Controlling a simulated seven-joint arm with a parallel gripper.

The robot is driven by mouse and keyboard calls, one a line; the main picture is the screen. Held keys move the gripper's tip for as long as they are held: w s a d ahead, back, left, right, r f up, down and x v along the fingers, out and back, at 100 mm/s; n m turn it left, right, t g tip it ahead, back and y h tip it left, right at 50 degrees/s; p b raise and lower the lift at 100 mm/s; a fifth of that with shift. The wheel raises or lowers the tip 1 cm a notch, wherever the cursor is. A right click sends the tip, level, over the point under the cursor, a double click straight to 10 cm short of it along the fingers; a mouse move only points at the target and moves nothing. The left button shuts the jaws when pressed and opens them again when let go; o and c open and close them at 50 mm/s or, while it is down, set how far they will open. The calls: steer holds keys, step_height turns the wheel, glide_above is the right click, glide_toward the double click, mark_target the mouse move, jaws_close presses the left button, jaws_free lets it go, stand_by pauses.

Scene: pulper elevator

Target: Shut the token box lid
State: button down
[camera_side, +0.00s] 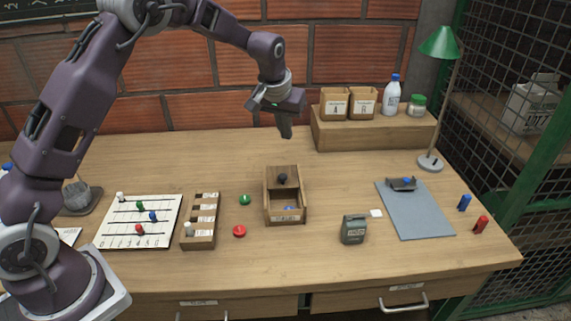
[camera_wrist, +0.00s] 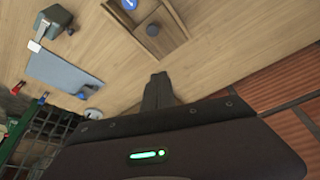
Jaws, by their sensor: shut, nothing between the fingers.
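The wooden token box (camera_side: 268,207) stands in the middle of the desk. The front part is open and shows something blue inside (camera_side: 289,208).
A shelf (camera_side: 370,135) with paper boxes and bottles stands behind right. A green button (camera_side: 245,199) and a red button (camera_side: 239,231) lie left of the box. A grey device (camera_side: 353,229) and a clipboard (camera_side: 415,215) are at right. Desk behind the box is clear.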

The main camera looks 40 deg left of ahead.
glide_above(288, 175)
steer(key=w, duration=0.2)
steer(key=f, duration=1)
steer(key=shift+a+f, duration=0.25)
steer(key=s, duration=0.1)
steer(key=s+d, duration=0.1)
steer(key=s, duration=0.1)
steer(key=shift+s+d+f, duration=0.1)
steer(key=shift+s+d, duration=0.05)
steer(key=shift+s, duration=0.3)
steer(key=s+d, duration=0.6)
steer(key=shift+s+f, duration=0.1)
